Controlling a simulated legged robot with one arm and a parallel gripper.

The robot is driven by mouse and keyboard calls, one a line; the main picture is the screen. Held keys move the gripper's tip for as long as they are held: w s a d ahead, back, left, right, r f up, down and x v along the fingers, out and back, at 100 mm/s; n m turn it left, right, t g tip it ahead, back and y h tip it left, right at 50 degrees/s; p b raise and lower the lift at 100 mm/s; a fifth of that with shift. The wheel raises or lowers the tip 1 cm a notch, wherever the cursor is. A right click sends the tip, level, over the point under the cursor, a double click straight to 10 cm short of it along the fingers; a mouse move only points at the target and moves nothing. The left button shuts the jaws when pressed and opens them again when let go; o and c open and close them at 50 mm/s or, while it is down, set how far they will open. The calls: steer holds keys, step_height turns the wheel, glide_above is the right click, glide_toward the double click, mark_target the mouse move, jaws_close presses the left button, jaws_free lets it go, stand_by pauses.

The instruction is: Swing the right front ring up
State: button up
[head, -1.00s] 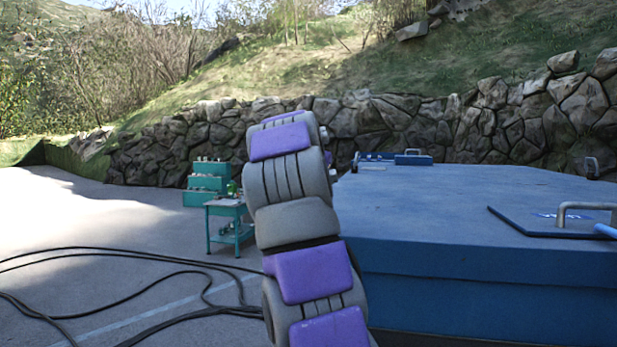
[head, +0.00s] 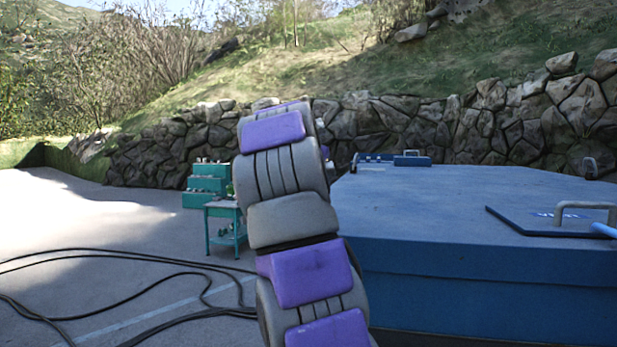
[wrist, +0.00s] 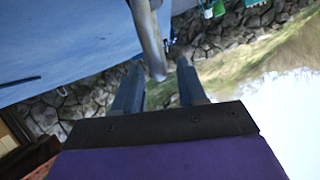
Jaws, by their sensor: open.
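In the wrist view, a grey metal ring (wrist: 148,38) hangs down from the top of the picture beside a blue surface. Its rounded lower end lies in line with the gap between the two fingers of my gripper (wrist: 158,68). My gripper is open, with a finger on each side of that end. I cannot tell whether either finger touches it. In the head view my arm hides the gripper and this ring, so I cannot tell which corner it belongs to.
A large blue block (head: 470,260) fills the right of the head view. Black cables (head: 130,258) lie on the ground left; a teal cart (head: 226,228) stands behind.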

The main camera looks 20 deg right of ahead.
steer(key=v, duration=1.5)
steer(key=shift+w+f, duration=0.15)
steer(key=s+d+f+n+g+y+b, duration=0.1)
steer(key=s+f+n+g+y+b, duration=0.2)
steer(key=f, duration=1.4)
steer(key=s+d+f+n+g+b, duration=0.15)
steer(key=s+f+g, duration=0.3)
steer(key=f, duration=1.15)
steer(key=s+a+f+n+g+y+b, duration=0.2)
steer(key=s+a+f+g, duration=0.1)
steer(key=s+f, duration=1)
steer(key=s+a+f+n+g+y+b, duration=0.2)
steer(key=s+a+f+g+b, duration=0.1)
steer(key=s+f, duration=1)
step_height(320, 180, down, 5)
steer(key=shift+a+r, duration=0.1)
steer(key=shift+a, duration=0.2)
